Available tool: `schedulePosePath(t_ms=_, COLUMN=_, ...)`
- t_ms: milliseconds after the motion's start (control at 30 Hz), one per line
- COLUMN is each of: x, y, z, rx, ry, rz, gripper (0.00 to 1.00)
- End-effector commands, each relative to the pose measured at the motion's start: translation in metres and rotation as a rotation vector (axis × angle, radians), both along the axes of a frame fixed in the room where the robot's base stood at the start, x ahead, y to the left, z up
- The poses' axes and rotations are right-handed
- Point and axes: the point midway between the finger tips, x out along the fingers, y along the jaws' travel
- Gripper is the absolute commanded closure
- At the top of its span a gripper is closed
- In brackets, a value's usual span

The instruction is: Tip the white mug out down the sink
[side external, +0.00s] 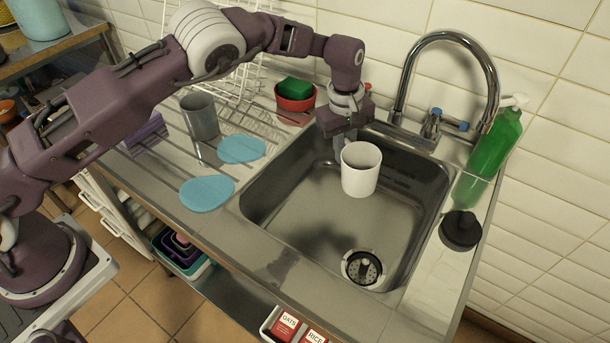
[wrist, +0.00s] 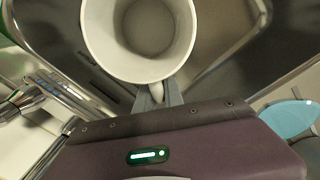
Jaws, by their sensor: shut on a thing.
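The white mug (side external: 361,170) is upright above the back part of the sink basin (side external: 310,222). My gripper (side external: 346,140) is at the mug's left back side and is shut on it. In the wrist view the mug (wrist: 187,72) shows its open mouth, and my gripper's fingers (wrist: 157,94) meet at its near side, seemingly on the handle, which they mostly hide. The inside of the mug looks grey and shaded; I cannot tell what it holds. The drain (side external: 363,268) is at the front right of the basin, clear of the mug.
The tap (side external: 440,42) arches behind the sink on the right. A green bottle (side external: 497,135) and a black stopper-like object (side external: 460,231) stand at right. Blue discs (side external: 207,193), a grey cup (side external: 200,116) and a red bowl (side external: 295,98) are at left. The basin's front is clear.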

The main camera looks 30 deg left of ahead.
Motion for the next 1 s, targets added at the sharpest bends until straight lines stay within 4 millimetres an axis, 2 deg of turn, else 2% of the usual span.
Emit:
schedulePosePath(t_ms=133, x=0.006, y=-0.001, z=-0.002, rx=0.019, ry=0.032, rz=0.000, gripper=1.00)
schedulePosePath(t_ms=400, x=0.005, y=-0.003, z=-0.003, rx=0.045, ry=0.068, rz=-0.006, gripper=1.00)
schedulePosePath(t_ms=467, x=0.005, y=-0.003, z=0.003, rx=0.046, ry=0.071, rz=-0.006, gripper=1.00)
schedulePosePath(t_ms=733, x=0.005, y=-0.003, z=0.051, rx=0.047, ry=0.070, rz=-0.005, gripper=1.00)
schedulePosePath(t_ms=1000, x=0.004, y=-0.003, z=0.057, rx=0.047, ry=0.073, rz=-0.006, gripper=1.00)
